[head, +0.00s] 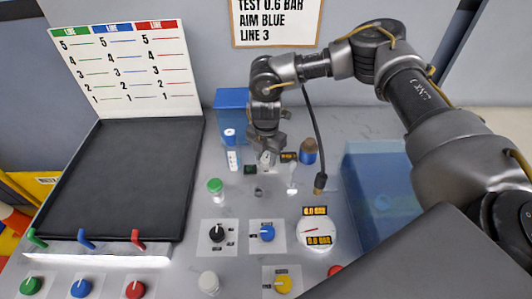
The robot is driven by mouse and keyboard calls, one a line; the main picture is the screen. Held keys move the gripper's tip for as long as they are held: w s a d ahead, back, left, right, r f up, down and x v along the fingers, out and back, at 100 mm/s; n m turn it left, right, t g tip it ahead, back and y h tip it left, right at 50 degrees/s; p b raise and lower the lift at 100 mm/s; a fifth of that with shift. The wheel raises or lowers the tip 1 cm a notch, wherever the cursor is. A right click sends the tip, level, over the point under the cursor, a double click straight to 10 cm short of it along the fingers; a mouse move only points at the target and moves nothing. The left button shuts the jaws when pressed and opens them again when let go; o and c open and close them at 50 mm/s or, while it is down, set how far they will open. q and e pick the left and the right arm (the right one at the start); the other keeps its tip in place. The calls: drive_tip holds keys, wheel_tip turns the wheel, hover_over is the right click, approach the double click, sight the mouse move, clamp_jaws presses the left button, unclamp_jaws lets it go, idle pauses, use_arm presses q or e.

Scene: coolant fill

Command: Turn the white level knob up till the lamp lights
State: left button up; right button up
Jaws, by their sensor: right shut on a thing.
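My right gripper (267,154) points down at the back middle of the grey panel. It is shut on a small pale piece, which looks like the white level knob (265,159); the fingers hide most of it, so its pointer cannot be read. A small black label or display (289,157) with yellow marks is just right of the fingers. A brown dome (308,148), perhaps the lamp, stands right of that and looks unlit. My left gripper is not in view.
A black tray (140,175) with a scale board (120,65) fills the left. Green-capped (215,187) and white (292,182) pieces, a gauge (316,229), black (217,233) and blue (267,233) knobs stand in front. A dark cable hangs beside my gripper.

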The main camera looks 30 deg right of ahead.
sight(266, 159)
drive_tip(key=shift+r+m+p, duration=0.1)
drive_tip(key=shift+m+p, duration=0.6)
drive_tip(key=shift+m, duration=0.5)
drive_tip(key=o, duration=1)
wheel_tip(266, 159, up, 11)
drive_tip(key=b, duration=0.1)
drive_tip(key=shift+f, duration=0.2)
